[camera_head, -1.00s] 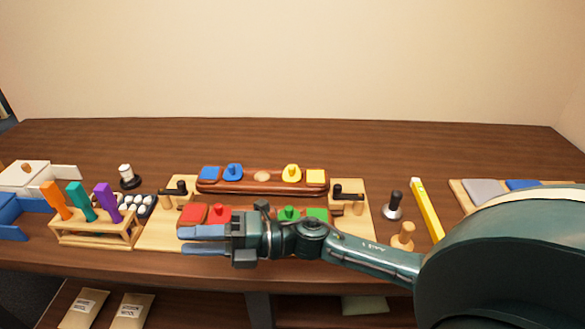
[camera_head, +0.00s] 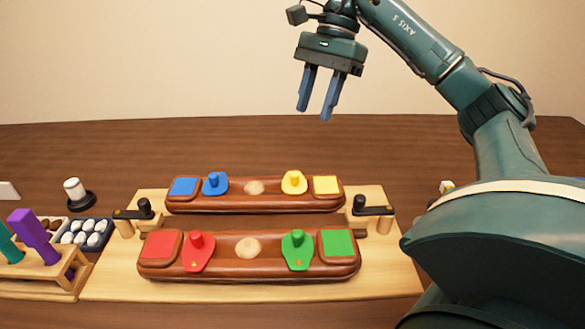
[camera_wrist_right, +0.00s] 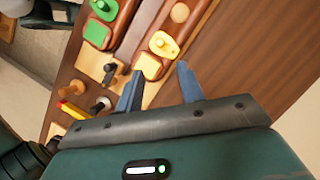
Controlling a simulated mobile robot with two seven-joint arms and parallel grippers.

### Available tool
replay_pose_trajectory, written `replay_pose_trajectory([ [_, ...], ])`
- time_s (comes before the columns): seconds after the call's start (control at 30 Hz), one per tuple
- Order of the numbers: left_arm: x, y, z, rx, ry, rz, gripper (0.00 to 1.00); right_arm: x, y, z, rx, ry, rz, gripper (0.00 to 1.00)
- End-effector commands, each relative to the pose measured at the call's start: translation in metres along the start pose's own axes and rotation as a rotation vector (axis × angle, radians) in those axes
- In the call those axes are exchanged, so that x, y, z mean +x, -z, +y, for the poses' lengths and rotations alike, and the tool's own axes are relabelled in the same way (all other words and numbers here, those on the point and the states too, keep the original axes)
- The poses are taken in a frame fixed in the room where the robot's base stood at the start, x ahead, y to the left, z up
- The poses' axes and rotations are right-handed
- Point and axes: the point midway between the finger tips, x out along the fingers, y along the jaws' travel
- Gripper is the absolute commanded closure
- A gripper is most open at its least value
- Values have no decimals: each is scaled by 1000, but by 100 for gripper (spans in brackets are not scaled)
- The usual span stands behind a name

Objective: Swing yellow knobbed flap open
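The yellow knobbed flap (camera_head: 294,183) lies on the far brown bar, at its right part, just left of a yellow square (camera_head: 327,185). Its round yellow knob stands up. In the right wrist view the yellow flap (camera_wrist_right: 164,44) is above and between the fingertips, apart from them, and the yellow square (camera_wrist_right: 149,65) is near the left finger. My right gripper (camera_head: 315,108) is open and empty, fingers down, in the air above and behind the bars. It also shows in the right wrist view (camera_wrist_right: 158,82). My left gripper is in no view.
The far bar also holds a blue flap (camera_head: 215,184). The near bar carries a red flap (camera_head: 198,251) and a green flap (camera_head: 298,250). Black-handled clamps (camera_head: 373,211) (camera_head: 135,213) stand at both ends. A tool rack (camera_head: 45,270) is at left. The table behind is clear.

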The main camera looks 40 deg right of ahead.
Motion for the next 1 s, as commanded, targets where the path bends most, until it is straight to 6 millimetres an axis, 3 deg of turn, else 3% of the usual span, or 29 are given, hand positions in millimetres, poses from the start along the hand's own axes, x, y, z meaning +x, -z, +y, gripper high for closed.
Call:
replay_pose_trajectory([
  [0.17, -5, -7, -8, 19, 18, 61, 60, 38, 2, 0, -2, -5, -2, 62],
  [0.5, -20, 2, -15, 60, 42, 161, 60, 100, 0, 0, 1, -4, -2, 62],
  [0.7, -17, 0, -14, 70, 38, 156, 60, 120, -1, 0, 1, -1, -3, 62],
  [1.0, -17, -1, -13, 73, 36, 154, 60, 125, -1, 0, 1, -1, -4, 62],
])
